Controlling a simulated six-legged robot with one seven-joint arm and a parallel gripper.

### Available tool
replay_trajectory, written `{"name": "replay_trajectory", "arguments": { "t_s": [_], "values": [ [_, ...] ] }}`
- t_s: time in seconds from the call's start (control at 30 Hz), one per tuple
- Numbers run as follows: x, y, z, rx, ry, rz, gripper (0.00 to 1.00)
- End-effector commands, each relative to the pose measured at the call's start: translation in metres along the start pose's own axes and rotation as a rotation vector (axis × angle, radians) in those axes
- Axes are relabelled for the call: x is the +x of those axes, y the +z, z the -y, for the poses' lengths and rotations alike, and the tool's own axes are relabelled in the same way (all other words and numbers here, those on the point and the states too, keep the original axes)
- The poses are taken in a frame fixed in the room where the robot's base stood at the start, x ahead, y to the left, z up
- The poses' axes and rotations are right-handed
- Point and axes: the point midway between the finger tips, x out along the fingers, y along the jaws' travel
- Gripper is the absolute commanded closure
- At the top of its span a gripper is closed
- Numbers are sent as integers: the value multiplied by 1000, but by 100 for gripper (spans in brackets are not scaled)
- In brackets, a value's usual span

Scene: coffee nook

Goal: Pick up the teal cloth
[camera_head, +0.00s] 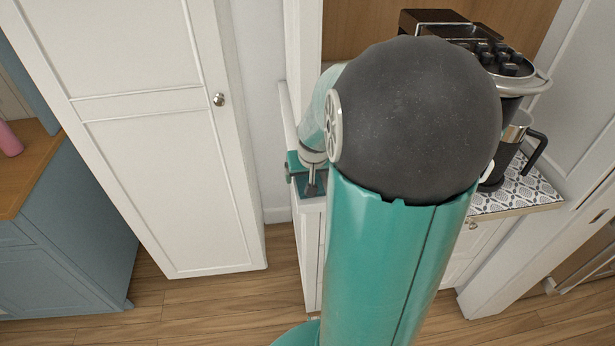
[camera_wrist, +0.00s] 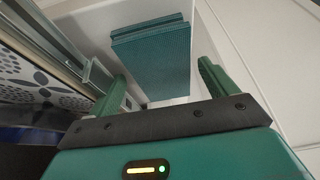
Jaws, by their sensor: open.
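The teal cloth (camera_wrist: 155,60) shows in the wrist view as a folded, layered pad with a ribbed texture. It lies at the upper middle, against white surfaces. My gripper (camera_wrist: 162,78) is open and empty, its two green fingers spread with the cloth seen between and beyond them. The cloth looks apart from the fingers, but the exact gap cannot be told. In the head view my own arm covers the middle, and I cannot make out the cloth there.
A coffee machine (camera_head: 515,85) and a jug with a black handle (camera_head: 513,140) stand right of my arm on a patterned counter top (camera_head: 518,191). A white cabinet door (camera_head: 150,150) is at left, beside a blue cabinet (camera_head: 75,230). Wooden floor (camera_head: 215,300) is clear in front.

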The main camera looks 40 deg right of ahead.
Motion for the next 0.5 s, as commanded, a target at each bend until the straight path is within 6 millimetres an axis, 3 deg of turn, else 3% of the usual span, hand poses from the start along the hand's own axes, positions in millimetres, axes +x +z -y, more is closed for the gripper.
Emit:
{"name": "replay_trajectory", "arguments": {
  "t_s": [0.17, 0.4, 0.5],
  "values": [
    [0, 0, 0, 0, 0, -1, 17],
    [0, 0, 0, 0, 0, 0, 63],
    [0, 0, 0, 0, 0, 0, 64]
  ]
}}
